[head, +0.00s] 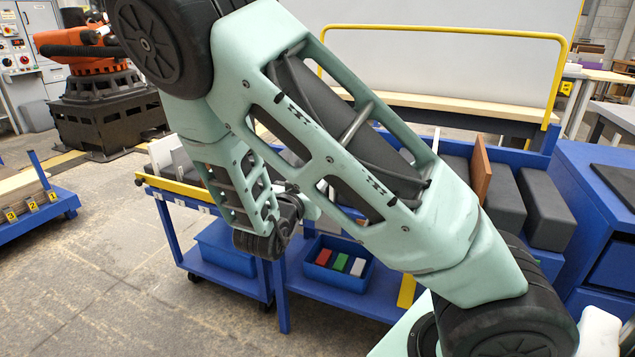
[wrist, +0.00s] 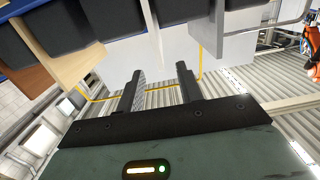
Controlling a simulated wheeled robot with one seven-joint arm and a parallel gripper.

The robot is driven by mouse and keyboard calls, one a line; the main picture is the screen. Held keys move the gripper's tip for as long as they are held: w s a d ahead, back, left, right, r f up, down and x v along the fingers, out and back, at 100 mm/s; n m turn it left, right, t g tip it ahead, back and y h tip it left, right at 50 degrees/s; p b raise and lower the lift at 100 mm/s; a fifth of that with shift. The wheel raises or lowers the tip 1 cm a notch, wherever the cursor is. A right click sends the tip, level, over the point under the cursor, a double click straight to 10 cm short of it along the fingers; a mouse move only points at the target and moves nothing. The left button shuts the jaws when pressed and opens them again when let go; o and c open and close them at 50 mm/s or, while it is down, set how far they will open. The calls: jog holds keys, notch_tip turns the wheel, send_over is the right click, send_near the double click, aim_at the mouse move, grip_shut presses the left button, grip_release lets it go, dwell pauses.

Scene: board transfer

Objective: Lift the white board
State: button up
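I cannot tell for sure which matches which. My gripper (wrist: 160,70) is open, its two dark fingers apart with nothing between them. It appears clear of the boards. In the head view my arm hides the fingers and the middle of the cart top.
Dark grey blocks (head: 545,208) and a brown board (head: 482,172) stand at the cart's right end. A tan board (wrist: 72,50) shows in the wrist view. A yellow tube frame (head: 440,29) rises behind the cart. A blue bin (head: 338,262) sits on the lower shelf.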

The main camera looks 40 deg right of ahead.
jog(key=r+b+x, duration=0.1)
jog(key=b+x, duration=0.1)
jog(key=x, duration=1.5)
jog(key=shift+s+d+r+h, duration=0.2)
jog(key=shift+s+d+h, duration=0.1)
jog(key=shift+h, duration=0.1)
grip_shut()
dwell(0.7)
